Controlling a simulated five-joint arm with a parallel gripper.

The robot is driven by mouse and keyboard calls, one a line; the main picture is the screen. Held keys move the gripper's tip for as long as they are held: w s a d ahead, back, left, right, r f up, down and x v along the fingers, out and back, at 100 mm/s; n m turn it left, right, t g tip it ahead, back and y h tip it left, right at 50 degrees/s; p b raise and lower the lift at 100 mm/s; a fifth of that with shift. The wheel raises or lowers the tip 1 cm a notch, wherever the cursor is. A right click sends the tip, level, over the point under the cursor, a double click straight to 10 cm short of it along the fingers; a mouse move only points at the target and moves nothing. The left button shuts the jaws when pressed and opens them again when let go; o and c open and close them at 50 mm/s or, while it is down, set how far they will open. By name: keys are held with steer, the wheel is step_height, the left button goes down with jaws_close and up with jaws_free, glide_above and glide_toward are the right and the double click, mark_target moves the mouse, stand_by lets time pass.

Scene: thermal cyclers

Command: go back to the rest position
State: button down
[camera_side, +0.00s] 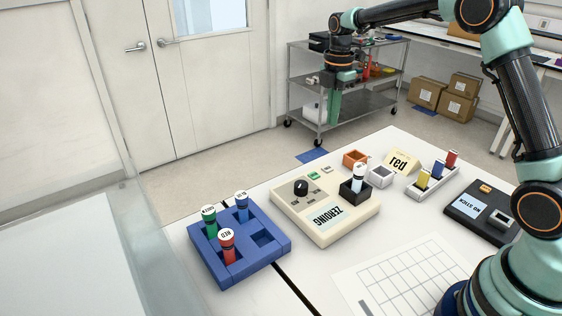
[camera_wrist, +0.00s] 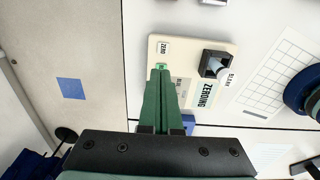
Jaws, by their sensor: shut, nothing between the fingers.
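My gripper (camera_side: 333,120) hangs with its green fingers pointing down, high above the far side of the bench in the side view. In the wrist view its fingertips (camera_wrist: 162,68) are together with nothing between them, and they overlap the view of the cream ZEROING device (camera_wrist: 200,50). In the side view that device (camera_side: 325,235) stands on the bench with a black knob (camera_side: 301,188) on top. A white-capped vial (camera_side: 358,176) stands in its black holder (camera_side: 352,190). In the wrist view the fingers hide part of the device, and the knob is not visible.
A blue rack (camera_side: 270,260) holds green, blue and red vials. A white rack (camera_side: 432,187) holds yellow, blue and red vials. Air around my gripper looks clear.

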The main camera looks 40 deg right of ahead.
steer(key=s+a+r+m+t, duration=0.1)
steer(key=s+a+r+m, duration=0.1)
steer(key=s+m, duration=0.4)
steer(key=s+a+r+m+t, duration=0.2)
steer(key=s+a+m, duration=0.1)
steer(key=s+m, duration=0.3)
steer(key=s+a+r+m+t, duration=0.2)
steer(key=s+m, duration=0.4)
steer(key=s, duration=0.3)
steer(key=shift+s+a+r, duration=0.2)
steer(key=shift+a+r, duration=0.15)
steer(key=shift+r, duration=0.15)
